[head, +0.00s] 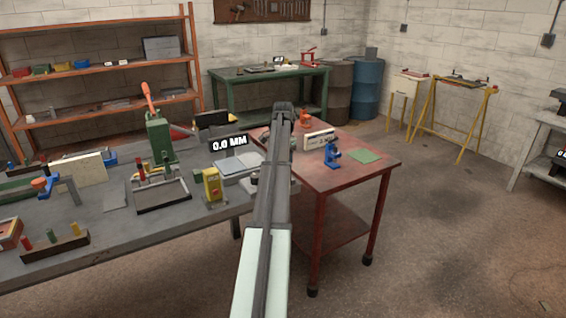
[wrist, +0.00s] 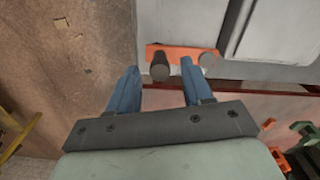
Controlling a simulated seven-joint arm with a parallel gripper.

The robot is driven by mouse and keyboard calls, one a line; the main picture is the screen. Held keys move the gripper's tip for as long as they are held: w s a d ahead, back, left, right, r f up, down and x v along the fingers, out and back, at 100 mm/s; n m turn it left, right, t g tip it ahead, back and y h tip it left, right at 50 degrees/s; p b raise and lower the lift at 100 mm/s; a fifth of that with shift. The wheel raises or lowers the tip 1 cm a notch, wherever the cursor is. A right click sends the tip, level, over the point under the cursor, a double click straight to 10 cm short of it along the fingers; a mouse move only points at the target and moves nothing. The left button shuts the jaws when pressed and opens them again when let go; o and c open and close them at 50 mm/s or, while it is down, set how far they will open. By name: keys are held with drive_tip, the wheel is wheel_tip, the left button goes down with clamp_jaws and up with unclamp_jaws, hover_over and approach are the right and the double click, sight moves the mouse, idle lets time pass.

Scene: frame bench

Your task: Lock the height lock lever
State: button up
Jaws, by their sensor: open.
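In the wrist view, an orange bar (wrist: 184,52) lies against a pale grey surface, with a dark round knob (wrist: 160,68) at its left part and a grey round piece at its right end. It looks like the height lock lever, though I cannot tell for sure. My gripper (wrist: 160,66) is open, its two blue fingers apart, with the knob showing between the fingertips. I cannot tell whether either finger touches it. In the head view my own arm stretches forward and hides the fingers and the lever.
In the head view, a grey bench (head: 100,240) with a green press (head: 158,138) and a "0.0 MM" display (head: 229,143) stands left. A red table (head: 340,183) with a blue device (head: 332,154) stands right. The floor right of it is clear.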

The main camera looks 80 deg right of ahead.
wheel_tip(320, 180, up, 14)
drive_tip(key=shift+f, duration=0.2)
idle(0.4)
idle(0.4)
